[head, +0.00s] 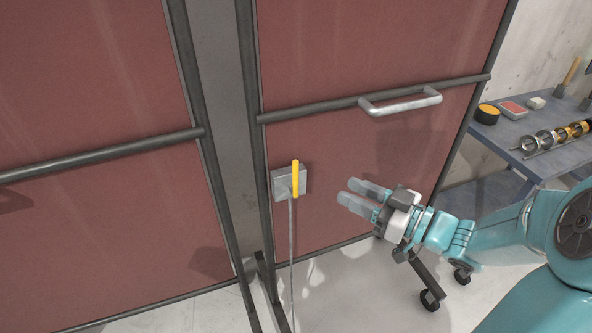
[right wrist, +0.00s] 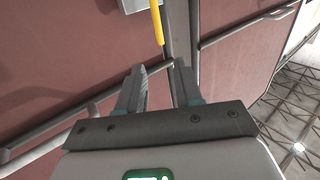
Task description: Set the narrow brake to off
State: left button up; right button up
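The brake is a small grey box (head: 280,184) with a yellow lever (head: 296,178) standing upright, mounted low on the red panel near its left frame post. A thin rod runs down from the box. My right gripper (head: 347,191) is to the right of the lever, apart from it, open and empty, its fingers pointing left. In the right wrist view the yellow lever (right wrist: 156,22) shows beyond the two spread fingertips (right wrist: 160,68), with part of the grey box (right wrist: 132,4) at the top edge. My left gripper is not in view.
A metal handle (head: 402,102) sticks out of the red panel (head: 370,50) above my right gripper. A blue-grey cart (head: 510,142) with an auger (head: 556,137), a yellow-black roll (head: 487,114) and small items stands at the right. The space between gripper and lever is clear.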

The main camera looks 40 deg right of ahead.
send_over(296, 193)
jog(key=shift+w+d+f+b, duration=0.1)
jog(key=shift+w+b, duration=0.2)
jog(key=shift+w, duration=0.05)
grip_shut()
